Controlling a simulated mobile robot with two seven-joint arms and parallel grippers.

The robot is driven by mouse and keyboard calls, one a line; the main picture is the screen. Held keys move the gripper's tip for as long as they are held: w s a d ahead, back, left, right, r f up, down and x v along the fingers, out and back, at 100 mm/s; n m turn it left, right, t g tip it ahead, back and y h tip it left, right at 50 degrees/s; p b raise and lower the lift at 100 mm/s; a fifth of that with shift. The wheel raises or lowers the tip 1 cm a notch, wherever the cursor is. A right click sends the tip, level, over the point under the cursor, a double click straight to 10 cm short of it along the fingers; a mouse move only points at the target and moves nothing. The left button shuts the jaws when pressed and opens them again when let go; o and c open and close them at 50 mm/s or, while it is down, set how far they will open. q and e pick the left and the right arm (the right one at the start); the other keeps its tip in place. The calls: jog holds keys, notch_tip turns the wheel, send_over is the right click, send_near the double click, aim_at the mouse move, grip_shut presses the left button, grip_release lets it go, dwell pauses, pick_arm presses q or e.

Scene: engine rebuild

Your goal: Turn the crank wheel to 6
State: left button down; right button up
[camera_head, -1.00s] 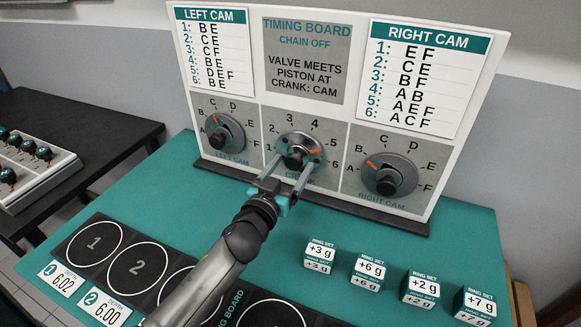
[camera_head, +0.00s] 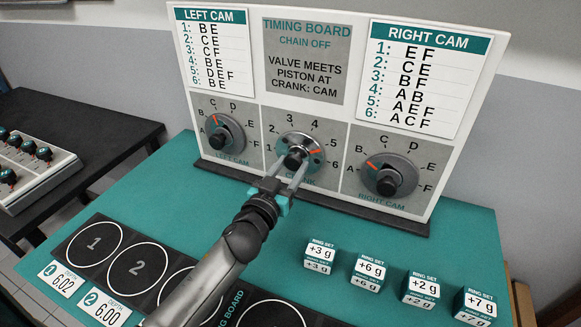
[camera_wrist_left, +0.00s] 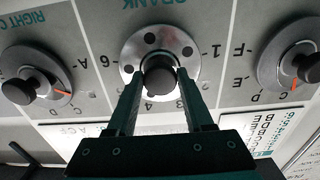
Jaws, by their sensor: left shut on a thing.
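The crank wheel (camera_head: 315,160) is a grey dial with a dark knob (camera_head: 294,160) in the middle panel of the timing board. Its orange mark (camera_head: 315,150) points right, between 5 and 6, seemingly nearer 5. My left gripper (camera_head: 287,168) reaches up from below, its two fingers shut on the knob. In the left wrist view, the fingers flank the dark knob (camera_wrist_left: 160,78); the crank wheel (camera_wrist_left: 160,45) appears upside down and its orange mark is hidden there. My right gripper is not in view.
Several ring set blocks (camera_head: 367,271) stand right of my arm on the teal table (camera_head: 440,235). Numbered circles (camera_head: 137,268) lie left.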

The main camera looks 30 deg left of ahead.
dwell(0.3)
pick_arm(q)
jog(key=m+p, duration=0.1)
jog(key=m, duration=0.2)
jog(key=shift+m, duration=0.4)
jog(key=shift+m+p, duration=0.45)
jog(key=shift+m, duration=1.55)
jog(key=shift+c, duration=1.5)
grip_release()
jog(key=s, duration=1.5)
jog(key=shift+s+d, duration=0.15)
jog(key=shift+d, duration=0.25)
